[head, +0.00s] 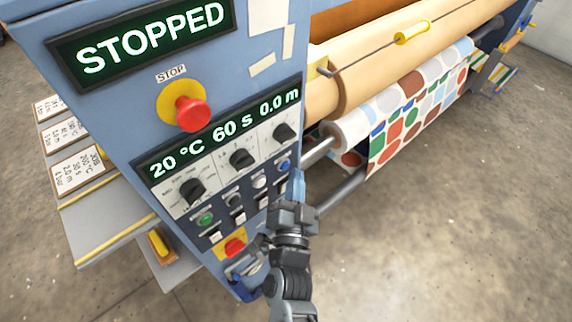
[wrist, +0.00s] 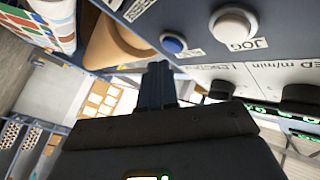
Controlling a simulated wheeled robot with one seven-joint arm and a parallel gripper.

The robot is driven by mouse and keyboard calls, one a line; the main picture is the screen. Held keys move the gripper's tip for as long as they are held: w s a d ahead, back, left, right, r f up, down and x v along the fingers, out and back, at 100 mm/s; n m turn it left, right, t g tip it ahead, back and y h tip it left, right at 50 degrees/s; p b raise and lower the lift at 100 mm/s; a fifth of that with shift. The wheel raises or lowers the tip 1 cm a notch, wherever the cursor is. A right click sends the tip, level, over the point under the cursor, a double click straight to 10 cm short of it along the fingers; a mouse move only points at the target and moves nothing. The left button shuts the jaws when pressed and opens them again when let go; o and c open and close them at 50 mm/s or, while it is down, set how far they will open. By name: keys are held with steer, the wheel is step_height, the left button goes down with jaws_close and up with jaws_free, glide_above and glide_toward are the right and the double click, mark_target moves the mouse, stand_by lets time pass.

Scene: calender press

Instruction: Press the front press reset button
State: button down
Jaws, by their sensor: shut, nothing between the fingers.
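A blue button (head: 284,166), which fits the reset button, sits at the right end of the button row on the blue press panel (head: 255,70). It also shows in the wrist view (wrist: 173,43), not covered by the fingers; I cannot read its label. My gripper (head: 298,178) is shut and empty, with its fingers upright just right of and below the blue button in the head view. In the wrist view the shut fingertips (wrist: 158,70) are close to the blue button in the picture; I cannot tell any contact.
A white JOG button (head: 259,181) is beside the blue one, with a green button (head: 206,219) further left. Knobs (head: 239,158) sit above the row. A red stop mushroom (head: 192,113) is higher, under a STOPPED display (head: 140,45). Rollers with patterned fabric (head: 410,100) are to the right.

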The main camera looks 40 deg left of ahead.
steer(key=shift+d, duration=0.1)
steer(key=shift+s+d+b, duration=0.15)
steer(key=shift+d, duration=1.1)
steer(key=shift+s+d+b, duration=0.1)
steer(key=shift+d+b, duration=0.05)
steer(key=shift+d, duration=1.05)
steer(key=s+d+f+t+h, duration=0.1)
steer(key=s+d+h, duration=0.25)
steer(key=d, duration=1.05)
steer(key=s+d+f+h, duration=0.15)
steer(key=s+d, duration=0.35)
steer(key=d, duration=0.8)
steer(key=s+d+r+h, duration=0.3)
steer(key=s+d+r, duration=0.4)
steer(key=s, duration=0.2)
steer(key=s+d+r+g+h, duration=0.1)
steer(key=s+d+r+h, duration=0.3)
steer(key=s+d+r, duration=0.3)
steer(key=shift+s+r+m+h, duration=0.3)
steer(key=shift+s+r, duration=0.15)
steer(key=shift+s, duration=0.85)
